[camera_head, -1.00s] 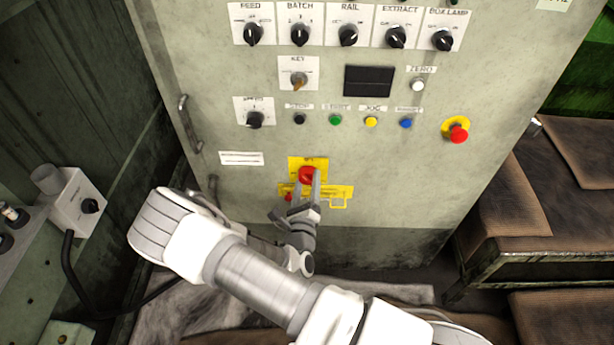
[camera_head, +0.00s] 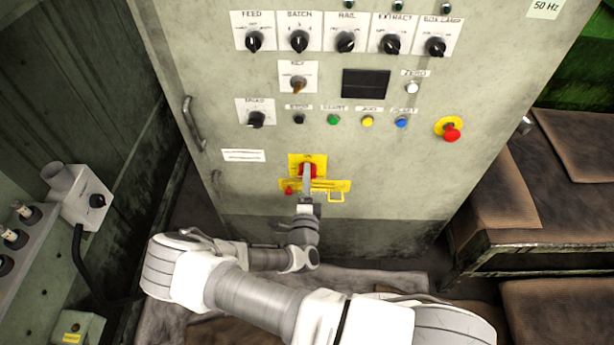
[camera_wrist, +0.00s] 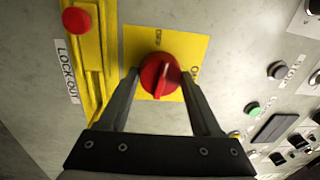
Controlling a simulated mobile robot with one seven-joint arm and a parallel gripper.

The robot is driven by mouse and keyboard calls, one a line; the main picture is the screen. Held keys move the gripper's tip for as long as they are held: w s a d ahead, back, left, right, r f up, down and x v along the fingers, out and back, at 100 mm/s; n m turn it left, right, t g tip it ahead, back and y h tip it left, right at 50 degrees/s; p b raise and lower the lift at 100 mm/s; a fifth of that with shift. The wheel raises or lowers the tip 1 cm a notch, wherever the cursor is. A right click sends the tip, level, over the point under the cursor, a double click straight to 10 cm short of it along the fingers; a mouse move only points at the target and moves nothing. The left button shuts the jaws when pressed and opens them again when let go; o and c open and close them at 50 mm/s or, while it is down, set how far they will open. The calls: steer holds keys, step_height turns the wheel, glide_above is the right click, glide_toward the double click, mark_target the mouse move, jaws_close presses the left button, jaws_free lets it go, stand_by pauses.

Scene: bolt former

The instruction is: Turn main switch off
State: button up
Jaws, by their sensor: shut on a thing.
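The main switch is a red rotary knob (camera_wrist: 158,75) on a yellow plate (camera_head: 295,160), low on the grey cabinet front. My gripper (camera_head: 307,172) is at the knob and partly covers it in the head view. In the wrist view my gripper (camera_wrist: 160,74) has one finger on each side of the knob and is shut on it. The knob's raised ridge runs roughly up and down in that picture. Small words are printed on the yellow plate above and right of the knob, too blurred to read surely.
A yellow lockout bar (camera_head: 325,185) with a small red knob (camera_wrist: 77,20) sits just below the switch. Selectors, buttons and a red emergency stop (camera_head: 452,135) are higher up. A grey control box (camera_head: 84,200) stands left, brown padded benches (camera_head: 475,195) right.

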steer(key=shift+n, duration=0.6)
steer(key=o, duration=1.4)
steer(key=shift+c, duration=0.2)
steer(key=shift+s, duration=0.1)
